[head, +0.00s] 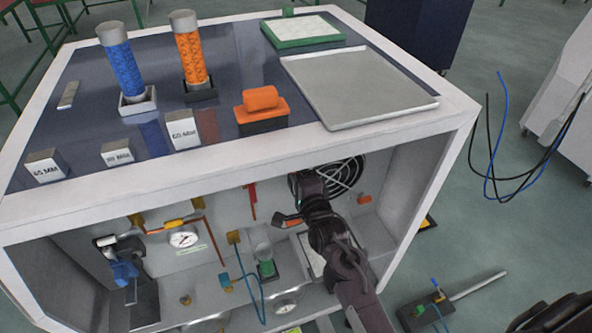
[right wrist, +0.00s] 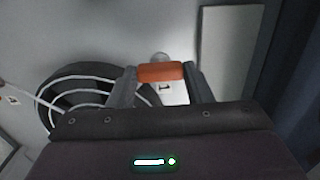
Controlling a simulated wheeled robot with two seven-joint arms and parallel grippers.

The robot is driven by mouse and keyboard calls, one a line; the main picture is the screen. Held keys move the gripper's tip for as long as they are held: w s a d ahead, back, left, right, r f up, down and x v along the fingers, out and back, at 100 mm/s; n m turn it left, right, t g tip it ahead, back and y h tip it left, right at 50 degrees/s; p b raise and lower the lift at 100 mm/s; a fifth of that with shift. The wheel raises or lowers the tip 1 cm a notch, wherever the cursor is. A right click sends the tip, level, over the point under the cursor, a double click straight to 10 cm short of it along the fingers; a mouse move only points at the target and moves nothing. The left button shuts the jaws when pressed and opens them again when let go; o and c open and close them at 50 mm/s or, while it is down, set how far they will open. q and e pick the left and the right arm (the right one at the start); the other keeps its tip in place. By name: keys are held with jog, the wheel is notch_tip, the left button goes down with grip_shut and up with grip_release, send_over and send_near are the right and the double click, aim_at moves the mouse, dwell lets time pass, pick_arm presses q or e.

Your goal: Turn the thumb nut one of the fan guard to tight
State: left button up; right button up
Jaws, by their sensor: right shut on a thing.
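The fan guard (head: 342,176), a dark round fan with light wire rings, is on the cabinet's inner back wall, partly behind my right arm. In the right wrist view the fan guard (right wrist: 78,95) is at the left, partly covered by the gripper. An orange thumb nut (right wrist: 161,72) sits between the two fingertips of my right gripper (right wrist: 162,76), which is shut on it. In the head view an orange piece (head: 294,222) at the fan's lower left appears to be this nut, beside my right gripper (head: 291,219). My left gripper is not in view.
Another orange piece (head: 364,199) is right of the fan. A pressure gauge (head: 183,238), pipes and a blue-handled device (head: 124,272) occupy the cabinet's left. The white cabinet frame (head: 410,128) borders the opening above and beside my arm. A metal tray (head: 357,88) lies on top.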

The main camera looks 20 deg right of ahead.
dwell(0.3)
jog(key=o, duration=1)
jog(key=shift+s+d+b, duration=0.15)
jog(key=shift+s+b, duration=0.65)
jog(key=shift+s, duration=3.15)
